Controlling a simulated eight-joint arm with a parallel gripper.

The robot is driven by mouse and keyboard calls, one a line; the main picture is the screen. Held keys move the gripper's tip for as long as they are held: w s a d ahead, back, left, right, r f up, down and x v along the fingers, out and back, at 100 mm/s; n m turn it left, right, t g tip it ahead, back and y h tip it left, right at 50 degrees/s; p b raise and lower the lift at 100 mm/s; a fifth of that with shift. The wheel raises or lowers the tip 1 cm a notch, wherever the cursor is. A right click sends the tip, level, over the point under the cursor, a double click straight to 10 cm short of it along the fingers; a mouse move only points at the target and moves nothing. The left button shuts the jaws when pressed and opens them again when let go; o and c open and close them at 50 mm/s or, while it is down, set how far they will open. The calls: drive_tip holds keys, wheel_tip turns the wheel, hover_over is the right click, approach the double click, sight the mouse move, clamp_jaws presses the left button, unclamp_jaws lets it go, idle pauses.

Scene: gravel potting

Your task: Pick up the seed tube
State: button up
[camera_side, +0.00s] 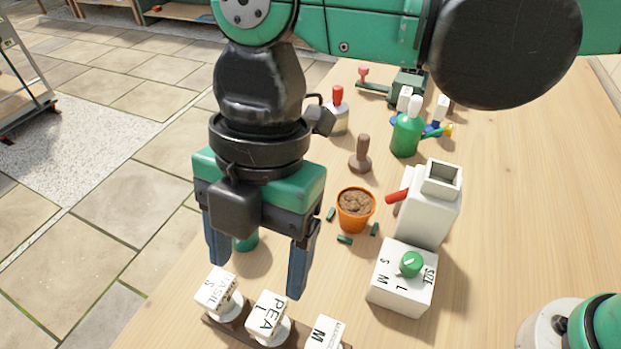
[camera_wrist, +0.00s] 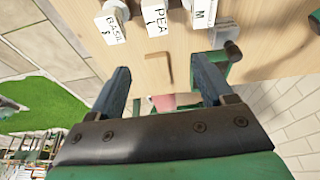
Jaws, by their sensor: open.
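Three seed tubes with white label cards stand in a dark wooden rack (camera_side: 222,326) at the table's front edge. In the side view they read BASIL S (camera_side: 216,290), PEA L (camera_side: 268,313) and M (camera_side: 322,334), the last partly cut off. The wrist view shows the BASIL (camera_wrist: 111,26), PEA (camera_wrist: 155,20) and M (camera_wrist: 203,12) labels along its top edge. My gripper (camera_side: 258,270) is open and empty, pointing down, with its blue fingers wide apart. It appears above and behind the BASIL and PEA tubes. It also shows in the wrist view (camera_wrist: 162,68).
A white box with a green SIZE knob (camera_side: 411,263) and a white hopper (camera_side: 430,207) with a red handle stand right. An orange pot of soil (camera_side: 355,208), a brown tamper (camera_side: 360,155) and a green bottle (camera_side: 406,136) stand farther back. The table's right side is clear.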

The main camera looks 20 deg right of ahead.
sight(267, 311)
wheel_tip(267, 311, down, 7)
drive_tip(key=shift+r, duration=0.1)
drive_tip(key=shift+x, duration=2.9)
drive_tip(key=shift+w, duration=0.1)
clamp_jaws()
